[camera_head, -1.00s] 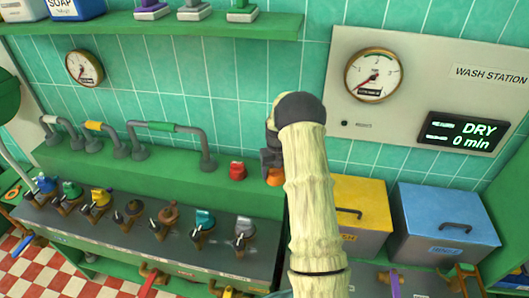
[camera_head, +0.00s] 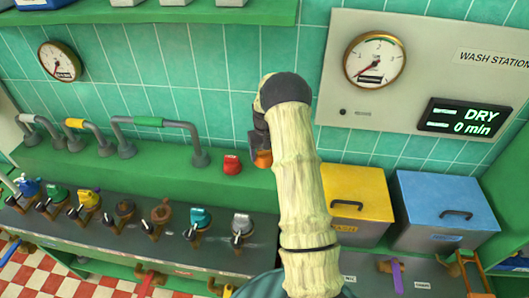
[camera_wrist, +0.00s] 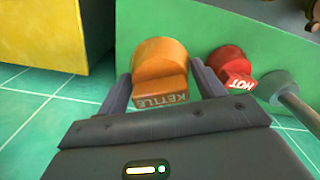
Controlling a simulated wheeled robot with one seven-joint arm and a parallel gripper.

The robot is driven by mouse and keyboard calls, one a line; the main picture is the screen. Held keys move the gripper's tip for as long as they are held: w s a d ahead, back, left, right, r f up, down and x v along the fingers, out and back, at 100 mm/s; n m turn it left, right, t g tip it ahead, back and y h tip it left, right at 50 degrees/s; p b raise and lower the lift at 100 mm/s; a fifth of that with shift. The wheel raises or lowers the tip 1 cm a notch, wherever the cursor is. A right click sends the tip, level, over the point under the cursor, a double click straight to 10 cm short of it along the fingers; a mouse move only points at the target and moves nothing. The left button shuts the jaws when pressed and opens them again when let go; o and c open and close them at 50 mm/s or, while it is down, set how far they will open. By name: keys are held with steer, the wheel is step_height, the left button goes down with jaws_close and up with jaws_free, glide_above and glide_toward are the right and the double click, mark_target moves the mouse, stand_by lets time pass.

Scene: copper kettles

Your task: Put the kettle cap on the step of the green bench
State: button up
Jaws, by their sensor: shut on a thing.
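The orange kettle cap (camera_wrist: 160,68), marked KETTLE, is between the two fingers of my gripper (camera_wrist: 160,88) in the wrist view. My gripper is shut on it. In the head view the cap (camera_head: 263,158) shows as a small orange patch below my gripper (camera_head: 260,145), partly hidden by my arm. It is at the green step (camera_head: 180,178) along the back of the green bench, right of the red cap. I cannot tell whether it touches the step.
A red cap marked HOT (camera_head: 232,164) stands on the step close by, with a grey pipe (camera_head: 201,157) beyond it. A yellow box (camera_head: 360,190) and a blue box (camera_head: 440,200) stand to the right. Several colored taps line the dark front counter (camera_head: 110,228). The tiled wall is close behind.

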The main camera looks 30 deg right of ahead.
step_height(320, 180, down, 6)
steer(key=b, duration=0.3)
steer(key=shift+w+d+r, duration=0.1)
steer(key=shift+w+r, duration=0.05)
steer(key=shift+r, duration=0.05)
stand_by(0.5)
steer(key=shift+f+b, duration=0.3)
steer(key=shift+f, duration=0.1)
steer(key=o, duration=1)
